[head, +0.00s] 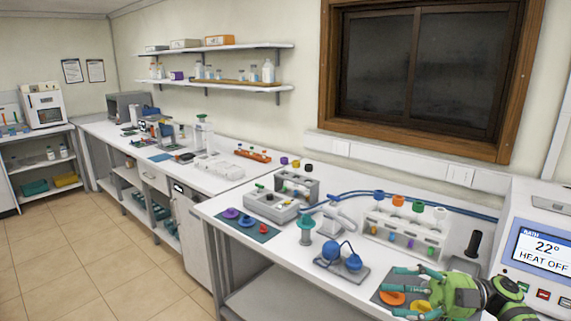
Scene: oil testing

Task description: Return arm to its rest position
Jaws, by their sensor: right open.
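My right gripper (400,291), green with teal fingers, is at the lower right of the head view. It is open, its fingers spread and pointing left over a dark mat (380,299) on the near bench. An orange disc (391,298) and a yellow disc (421,305) lie on the mat between and below the fingers. Nothing is seen held. Whether the fingers touch the mat or discs, I cannot tell. My left gripper is not in view.
A bath unit (540,250) reading 22° and HEAT OFF stands right of the gripper. A black cylinder (473,244), a white rack (404,235) with coloured caps and a blue-bulbed stand (341,262) are nearby. A second mat (262,237) with discs lies farther left.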

